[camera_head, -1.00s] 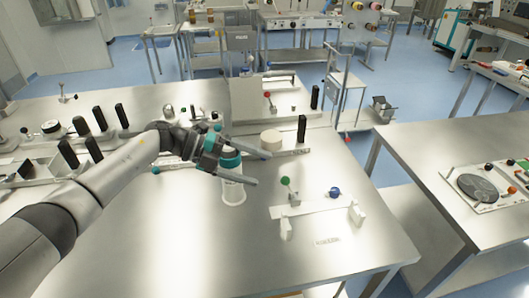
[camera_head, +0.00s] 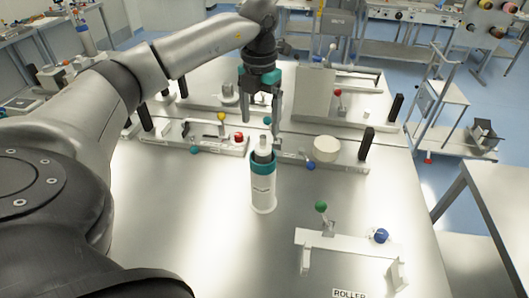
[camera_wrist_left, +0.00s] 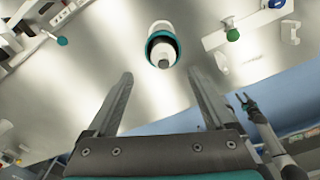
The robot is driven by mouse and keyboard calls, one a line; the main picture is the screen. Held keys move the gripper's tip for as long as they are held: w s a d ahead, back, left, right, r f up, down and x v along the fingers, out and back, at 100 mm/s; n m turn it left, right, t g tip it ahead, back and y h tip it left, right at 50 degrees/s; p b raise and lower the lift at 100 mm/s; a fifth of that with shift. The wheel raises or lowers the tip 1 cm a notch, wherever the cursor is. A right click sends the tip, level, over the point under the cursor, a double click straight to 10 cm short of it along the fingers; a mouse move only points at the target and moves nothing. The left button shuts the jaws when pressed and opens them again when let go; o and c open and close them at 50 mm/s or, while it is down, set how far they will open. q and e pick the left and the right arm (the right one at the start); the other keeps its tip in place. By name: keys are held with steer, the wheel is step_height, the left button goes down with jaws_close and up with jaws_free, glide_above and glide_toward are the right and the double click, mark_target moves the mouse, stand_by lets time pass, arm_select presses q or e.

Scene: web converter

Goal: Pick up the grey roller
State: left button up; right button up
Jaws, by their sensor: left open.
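A white upright cylinder with a teal collar (camera_head: 262,190) stands on the steel table. A grey, light-tipped roller end (camera_head: 263,150) sticks up out of its top; the rest is hidden inside. In the left wrist view the cylinder (camera_wrist_left: 159,25) and the grey tip (camera_wrist_left: 164,64) lie just beyond my fingers. My left gripper (camera_head: 262,118) is open, fingers pointing down, above and slightly behind the roller, with nothing seen between them. It also shows in the left wrist view (camera_wrist_left: 160,74). What looks like my right gripper (camera_wrist_left: 248,104) is small at the right there.
A white bracket with green and blue knobs (camera_head: 340,245) stands front right, behind a ROLLER label (camera_head: 350,294). A cream disc (camera_head: 326,149) and black-handled fixtures (camera_head: 366,143) are behind. The tabletop left of the cylinder is clear.

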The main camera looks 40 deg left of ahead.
mark_target(263, 147)
arm_select(q)
steer(key=f, duration=0.3)
steer(key=f+p, duration=0.1)
steer(key=f, duration=0.4)
steer(key=shift+w+d+f, duration=0.15)
steer(key=shift+d+f, duration=0.1)
steer(key=shift+f, duration=0.05)
steer(key=shift+c, duration=0.4)
jaws_close()
steer(key=shift+r, duration=0.1)
